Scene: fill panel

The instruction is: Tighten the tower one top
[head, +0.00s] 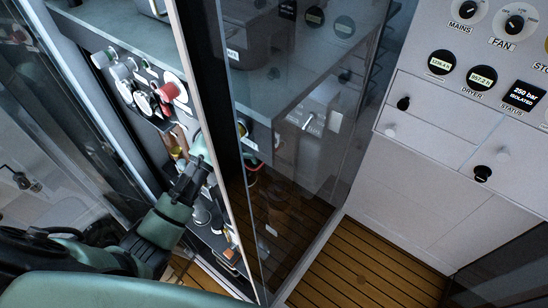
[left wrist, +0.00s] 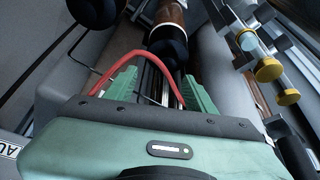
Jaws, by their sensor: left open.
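My left gripper (head: 200,150) reaches into the open cabinet bay behind the edge of a glass door in the head view. In the left wrist view its two green fingers (left wrist: 156,84) are apart. A dark upright tower with a black cap (left wrist: 168,42) and a brown body (left wrist: 168,14) lies just beyond and between the fingers. I cannot tell whether they touch it, or whether it is tower one. In the head view the gripper and door edge hide much of the tower area. My right gripper is not in view.
The glass door (head: 290,130) stands close right of my left arm. A panel with a red knob (head: 170,91) and gauges is above left of the gripper. Yellow-ended valves (left wrist: 268,70) are at right in the wrist view. A white control panel (head: 400,180) stands at right.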

